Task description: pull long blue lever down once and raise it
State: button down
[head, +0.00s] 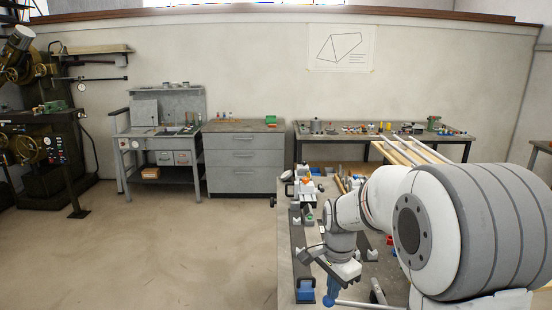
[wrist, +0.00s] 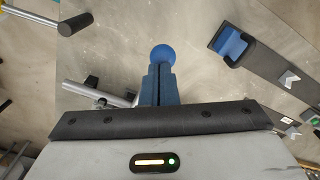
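The long lever is a pale blue-grey rod (head: 370,305) with a round blue knob (head: 328,300) at its left end, low in the head view. The knob also shows in the wrist view (wrist: 163,55), just beyond my fingertips. My gripper (wrist: 159,72) points at the knob with its two dark blue fingers side by side, almost no gap between them. In the head view the fingers come down onto or just above the knob; I cannot tell whether they touch it. Nothing shows between the fingers. The rod by the knob is hidden behind my gripper in the wrist view.
A blue block (wrist: 230,44) in a dark bracket stands right of the knob in the wrist view. A grey rod (wrist: 95,94) lies left of the fingers, and a black-ended handle (wrist: 74,24) is at upper left. Clear floor (head: 180,250) lies left of the bench (head: 286,265).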

jog(key=shift+f+b, duration=1.55)
jog(key=shift+f, duration=0.85)
jog(key=shift+s+f+b, duration=0.15)
jog(key=shift+f+b, duration=0.5)
jog(key=shift+f, duration=0.25)
notch_tip(320, 180, up, 14)
jog(key=p, duration=1)
jog(key=shift+r, duration=0.1)
dwell(0.3)
